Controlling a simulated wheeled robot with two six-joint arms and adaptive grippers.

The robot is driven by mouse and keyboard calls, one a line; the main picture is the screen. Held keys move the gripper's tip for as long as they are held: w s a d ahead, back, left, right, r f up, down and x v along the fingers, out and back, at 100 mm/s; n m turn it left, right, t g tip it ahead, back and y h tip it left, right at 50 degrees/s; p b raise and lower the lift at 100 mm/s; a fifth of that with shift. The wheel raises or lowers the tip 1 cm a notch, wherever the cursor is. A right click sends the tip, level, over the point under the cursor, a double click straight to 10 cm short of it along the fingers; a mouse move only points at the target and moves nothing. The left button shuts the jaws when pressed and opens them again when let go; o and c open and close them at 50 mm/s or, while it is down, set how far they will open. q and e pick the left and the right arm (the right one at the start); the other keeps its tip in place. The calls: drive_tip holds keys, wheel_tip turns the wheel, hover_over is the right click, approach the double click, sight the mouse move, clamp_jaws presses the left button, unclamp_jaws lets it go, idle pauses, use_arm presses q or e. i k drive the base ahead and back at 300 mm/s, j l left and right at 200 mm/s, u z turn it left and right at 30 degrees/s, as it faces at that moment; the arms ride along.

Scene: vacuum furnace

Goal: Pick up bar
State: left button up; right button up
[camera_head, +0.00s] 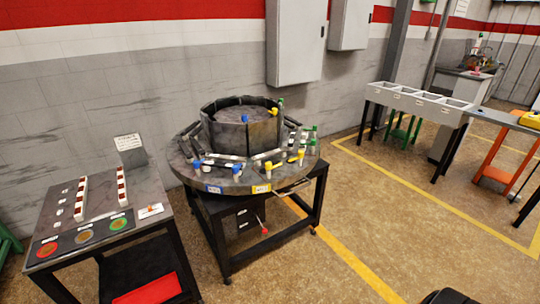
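Neither of my grippers shows in the head view. I cannot tell for certain which thing is the bar. Two long, narrow white strips with dark red marks stand on the left table: a left strip (80,199) and a right strip (122,186). Thin light bars also lie on the round grey furnace table in the middle, around its raised dark drum (232,135). One of these, a pale bar (266,155), lies at the drum's front right, among small yellow, blue and green-topped pieces. The pieces are too small to make out clearly.
A handle (293,187) juts from the round table's front right. A row of white bins (420,97) stands at right. The floor between is clear.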

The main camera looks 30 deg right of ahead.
sight(274, 152)
drive_tip(key=i+l+z, duration=0.45)
drive_tip(key=i, duration=0.4)
drive_tip(key=i+l+z, duration=0.2)
drive_tip(key=i, duration=0.25)
